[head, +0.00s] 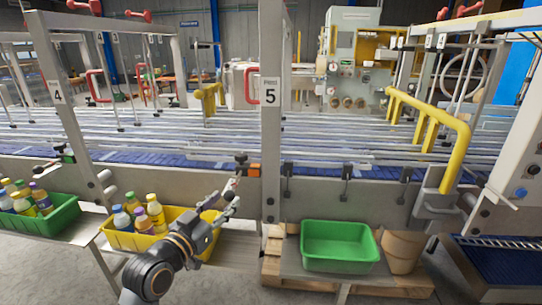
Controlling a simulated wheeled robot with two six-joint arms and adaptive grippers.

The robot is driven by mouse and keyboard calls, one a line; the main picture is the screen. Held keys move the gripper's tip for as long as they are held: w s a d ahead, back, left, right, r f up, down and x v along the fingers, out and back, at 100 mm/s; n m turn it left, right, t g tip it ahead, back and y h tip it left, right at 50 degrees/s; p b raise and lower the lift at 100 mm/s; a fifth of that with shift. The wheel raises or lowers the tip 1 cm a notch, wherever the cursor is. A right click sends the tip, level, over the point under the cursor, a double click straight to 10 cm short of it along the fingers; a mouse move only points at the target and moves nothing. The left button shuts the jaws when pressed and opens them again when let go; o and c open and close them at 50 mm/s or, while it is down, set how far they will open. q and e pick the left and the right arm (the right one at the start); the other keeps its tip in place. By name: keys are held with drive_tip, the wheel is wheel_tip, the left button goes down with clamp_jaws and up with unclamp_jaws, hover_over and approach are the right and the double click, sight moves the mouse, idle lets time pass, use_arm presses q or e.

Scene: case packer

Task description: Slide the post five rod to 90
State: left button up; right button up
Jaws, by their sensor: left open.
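Post five (270,130) is a grey upright with a "5" label, standing at the front of the conveyor just right of the middle. Long metal rods (330,157) run sideways behind it, over the blue belt. A small black clamp knob (241,158) and an orange block (254,170) sit just left of the post on the front rail. My left gripper (233,193) is open, just below and left of these parts, with its fingers pointing up and right. Contact with them cannot be told. Any scale reading is too small to read. My right gripper is out of view.
A yellow bin (122,241) of bottles lies below my left gripper. A green bin (66,219) with bottles is at left, and an empty green bin (340,245) is right of the post. A yellow guard rail (457,150) stands at right. Post four (57,92) is at left.

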use_arm(q)
drive_tip(key=p+v, duration=0.1)
drive_tip(key=v, duration=0.1)
drive_tip(key=shift+s+a+r, duration=0.1)
drive_tip(key=shift+s+a, duration=0.05)
drive_tip(key=shift+s, duration=0.2)
drive_tip(key=p+v, duration=0.2)
drive_tip(key=p, duration=0.1)
drive_tip(key=shift+s, duration=0.35)
